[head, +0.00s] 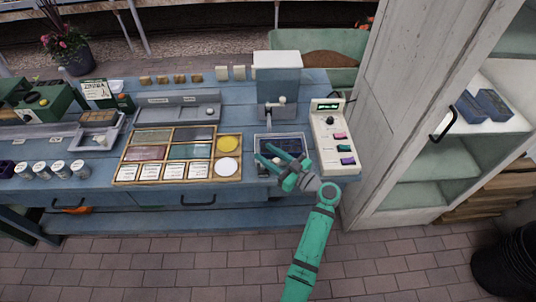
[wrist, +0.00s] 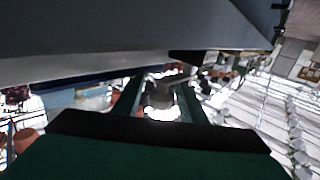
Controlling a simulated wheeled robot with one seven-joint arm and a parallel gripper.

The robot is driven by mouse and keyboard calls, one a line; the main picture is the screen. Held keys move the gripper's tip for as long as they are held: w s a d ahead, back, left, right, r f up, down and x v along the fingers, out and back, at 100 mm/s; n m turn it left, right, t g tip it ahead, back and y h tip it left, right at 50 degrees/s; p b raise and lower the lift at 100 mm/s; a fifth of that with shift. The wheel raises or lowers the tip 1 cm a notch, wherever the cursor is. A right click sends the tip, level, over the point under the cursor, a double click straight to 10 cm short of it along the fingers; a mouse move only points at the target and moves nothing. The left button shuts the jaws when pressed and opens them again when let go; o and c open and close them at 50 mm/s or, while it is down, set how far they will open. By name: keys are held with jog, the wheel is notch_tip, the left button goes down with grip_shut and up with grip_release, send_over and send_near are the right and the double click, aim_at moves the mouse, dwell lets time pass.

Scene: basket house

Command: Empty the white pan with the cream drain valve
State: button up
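My gripper (head: 264,153) is over the front of a pale-rimmed pan (head: 257,140) with a dark interior, below a grey dispenser box with a white top (head: 277,60). A small cream knob (head: 282,100) sits on the front of that box; I cannot tell whether it is the drain valve. My fingers look spread apart. In the wrist view my gripper (wrist: 160,92) also shows two separate fingers, with a rounded greyish thing seen between them. I cannot tell whether it is touched. The gripper hides part of the pan, so its contents are unclear.
A white control panel (head: 336,150) with coloured switches stands just right of the pan. A sectioned wooden tray (head: 122,172) lies to the left, and a grey tray (head: 176,100) behind it. A white cabinet (head: 395,90) with an open door bounds the right. Paved floor lies in front.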

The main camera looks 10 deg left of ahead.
aim_at(279, 162)
jog(key=shift+d, duration=0.1)
jog(key=v, duration=1)
jog(key=shift+s+d, duration=0.2)
jog(key=shift+d, duration=0.05)
